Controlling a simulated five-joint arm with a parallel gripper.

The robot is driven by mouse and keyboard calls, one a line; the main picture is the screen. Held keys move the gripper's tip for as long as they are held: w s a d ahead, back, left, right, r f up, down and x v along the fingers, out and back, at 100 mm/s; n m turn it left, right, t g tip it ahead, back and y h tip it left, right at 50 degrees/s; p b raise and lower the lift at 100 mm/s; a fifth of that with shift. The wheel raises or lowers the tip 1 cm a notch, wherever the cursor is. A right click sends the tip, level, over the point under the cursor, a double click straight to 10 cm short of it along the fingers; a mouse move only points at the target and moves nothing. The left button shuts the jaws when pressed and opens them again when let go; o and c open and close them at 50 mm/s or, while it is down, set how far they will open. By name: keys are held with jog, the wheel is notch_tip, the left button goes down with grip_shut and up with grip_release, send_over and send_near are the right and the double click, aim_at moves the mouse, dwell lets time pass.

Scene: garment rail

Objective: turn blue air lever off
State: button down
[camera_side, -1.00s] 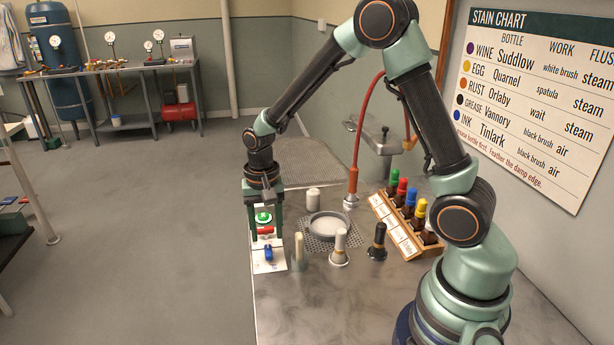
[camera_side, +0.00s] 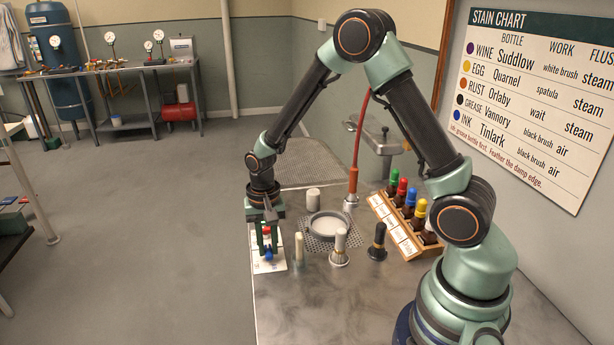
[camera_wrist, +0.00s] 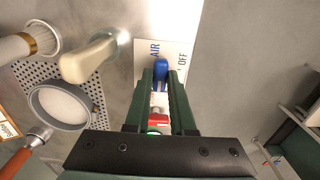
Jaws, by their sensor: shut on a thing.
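The blue air lever (camera_side: 267,255) stands on a white panel (camera_side: 277,266) at the left front edge of the metal table. My gripper (camera_side: 267,250) points down over the panel and is shut on the blue lever. In the wrist view the blue lever (camera_wrist: 161,68) sits between the two fingertips, beside the printed word AIR; the word OFF is to its right. A red lever (camera_wrist: 159,118) and a bit of green lie behind it, between the fingers, partly hidden.
A pale-handled tool (camera_side: 299,250), a white brush (camera_side: 340,248) and a black brush (camera_side: 377,243) stand upright right of the panel. A round dish (camera_side: 328,226) sits on a perforated plate. A wooden bottle rack (camera_side: 407,228) is further right. Left of the table is open floor.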

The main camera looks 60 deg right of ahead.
jog(key=shift+n, duration=0.3)
jog(key=n, duration=0.8)
jog(key=shift+n, duration=0.4)
jog(key=n, duration=0.4)
jog(key=shift+n, duration=2.2)
jog(key=c, duration=0.8)
grip_release()
jog(key=shift+o, duration=0.2)
